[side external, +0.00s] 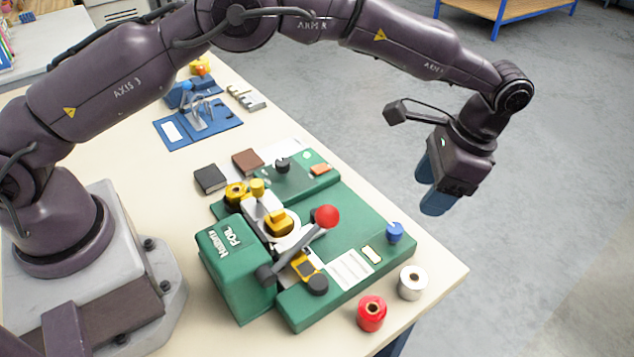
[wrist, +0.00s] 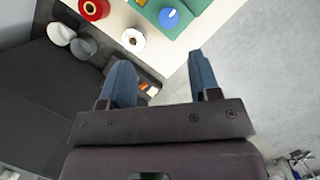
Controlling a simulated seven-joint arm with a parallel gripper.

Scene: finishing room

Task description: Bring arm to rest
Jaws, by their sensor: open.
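My gripper (side external: 433,188) hangs at the right in the side external view, past the table's edge and above the floor. In the wrist view my gripper (wrist: 160,78) shows two blue fingers spread apart with nothing between them. The arm arches over the table (side external: 150,215) from its base at the left. A green foil machine (side external: 345,225) with a red-knobbed lever (side external: 326,216) stands on the table, apart from my gripper.
A red roll (side external: 371,313) and a white roll (side external: 412,282) stand near the table's corner. A blue fixture (side external: 200,125) and two small dark blocks (side external: 210,178) lie farther back. Grey floor (side external: 560,130) is open at the right. A dark surface (wrist: 55,120) shows below in the wrist view.

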